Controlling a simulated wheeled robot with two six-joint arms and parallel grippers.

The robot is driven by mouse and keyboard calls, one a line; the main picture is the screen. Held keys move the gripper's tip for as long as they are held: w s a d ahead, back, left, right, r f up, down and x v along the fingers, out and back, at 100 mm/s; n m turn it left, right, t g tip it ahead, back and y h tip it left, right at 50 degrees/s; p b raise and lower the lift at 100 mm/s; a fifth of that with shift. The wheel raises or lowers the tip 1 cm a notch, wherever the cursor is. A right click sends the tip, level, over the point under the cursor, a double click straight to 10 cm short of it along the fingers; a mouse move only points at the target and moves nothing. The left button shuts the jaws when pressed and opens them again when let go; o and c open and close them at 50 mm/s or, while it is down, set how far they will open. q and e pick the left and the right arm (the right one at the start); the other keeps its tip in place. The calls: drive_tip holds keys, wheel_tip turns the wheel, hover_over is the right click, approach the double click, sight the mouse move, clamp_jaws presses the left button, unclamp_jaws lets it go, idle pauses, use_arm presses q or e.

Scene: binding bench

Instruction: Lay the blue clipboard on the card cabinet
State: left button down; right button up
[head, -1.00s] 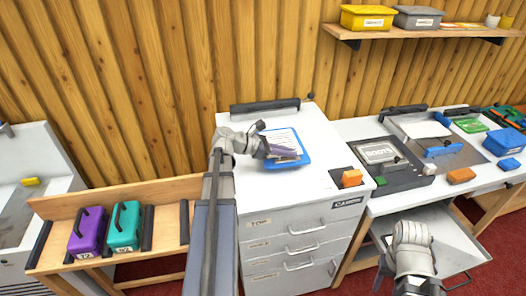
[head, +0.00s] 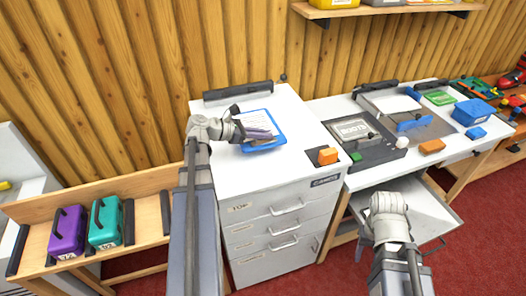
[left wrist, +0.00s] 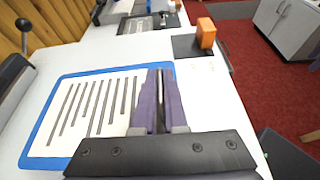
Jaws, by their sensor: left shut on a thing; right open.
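The blue clipboard (head: 281,129) lies flat over the white top of the card cabinet (head: 222,170), with a lined white sheet on it. It also shows in the left wrist view (left wrist: 37,151). My left gripper (head: 262,138) is at the clipboard's near side, its purple-grey fingers (left wrist: 158,100) reaching over the sheet. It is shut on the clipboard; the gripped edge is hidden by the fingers. I cannot tell whether the board fully touches the top. My right gripper (head: 388,203) is over a grey tray in front of the right bench; its fingertips are hidden.
An orange block (head: 327,156) sits on a dark pad at the cabinet top's right. A black bar (head: 238,92) runs along its back. Purple (head: 67,231) and teal (head: 104,222) boxes stand in a wooden rack at left. The cabinet top's front is clear.

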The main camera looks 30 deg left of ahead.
sight(257, 143)
use_arm(q)
drive_tip(key=shift+f, duration=0.5)
use_arm(e)
drive_tip(key=shift+f, duration=0.45)
use_arm(q)
wheel_tip(257, 143, down, 4)
drive_tip(key=b, duration=0.3)
drive_tip(key=shift+r+b, duration=0.25)
drive_tip(key=shift+b, duration=0.1)
use_arm(e)
wheel_tip(257, 143, down, 4)
drive_tip(key=shift+r, duration=0.2)
use_arm(q)
drive_tip(key=shift+f, duration=0.15)
drive_tip(key=c, duration=1)
unclamp_jaws()
use_arm(e)
drive_tip(key=shift+f, duration=0.1)
use_arm(q)
drive_tip(key=shift+o, duration=0.2)
drive_tip(key=shift+r, duration=0.2)
drive_tip(key=p+v, duration=0.4)
drive_tip(key=v, duration=0.7)
drive_tip(key=shift+r, duration=0.1)
drive_tip(key=shift+s+a+r+p, duration=0.1)
drive_tip(key=shift+s+a+p, duration=0.2)
drive_tip(key=shift+s, duration=0.05)
use_arm(e)
drive_tip(key=shift+r, duration=2.4)
